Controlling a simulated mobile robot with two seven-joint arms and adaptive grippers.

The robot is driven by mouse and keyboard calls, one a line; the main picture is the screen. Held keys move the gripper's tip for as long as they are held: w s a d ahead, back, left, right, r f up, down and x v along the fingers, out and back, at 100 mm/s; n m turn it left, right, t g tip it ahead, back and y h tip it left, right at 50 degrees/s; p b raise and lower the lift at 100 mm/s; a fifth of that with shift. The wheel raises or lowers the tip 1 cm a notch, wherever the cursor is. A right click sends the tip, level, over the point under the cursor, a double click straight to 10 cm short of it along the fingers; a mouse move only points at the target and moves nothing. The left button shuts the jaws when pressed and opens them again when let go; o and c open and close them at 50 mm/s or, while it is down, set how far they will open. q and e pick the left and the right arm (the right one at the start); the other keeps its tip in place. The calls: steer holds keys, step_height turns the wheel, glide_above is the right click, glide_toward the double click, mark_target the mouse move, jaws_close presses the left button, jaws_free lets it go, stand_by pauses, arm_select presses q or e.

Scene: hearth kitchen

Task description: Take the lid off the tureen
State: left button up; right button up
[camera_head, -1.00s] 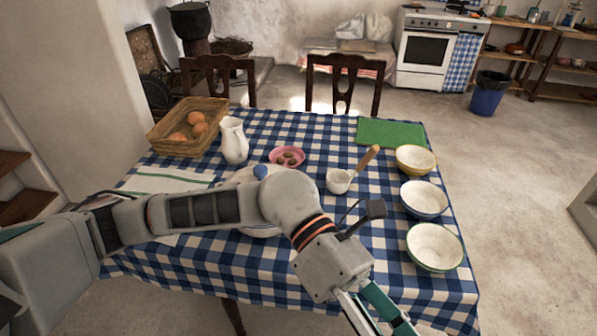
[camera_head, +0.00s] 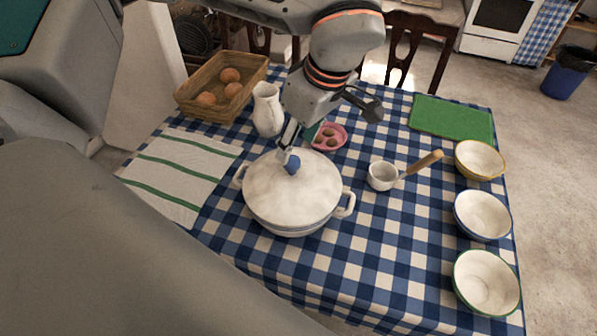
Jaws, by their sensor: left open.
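The white tureen (camera_head: 290,228) stands upright on the checked tablecloth, with a handle at each side. Its white lid (camera_head: 305,190) sits on top and has a blue knob (camera_head: 293,167). My left gripper (camera_head: 288,158) reaches down from above to the knob, its fingertips at or just beside it. It is open; whether a finger touches the knob is hard to tell. My right gripper is not seen.
A white pitcher (camera_head: 267,110), a pink dish (camera_head: 330,137) and a basket (camera_head: 211,100) stand behind the tureen. A striped towel (camera_head: 180,175) lies flat to the left.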

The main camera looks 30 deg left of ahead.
mark_target(292, 160)
arm_select(q)
steer(key=x, duration=0.7)
steer(key=shift+f, duration=0.2)
jaws_close()
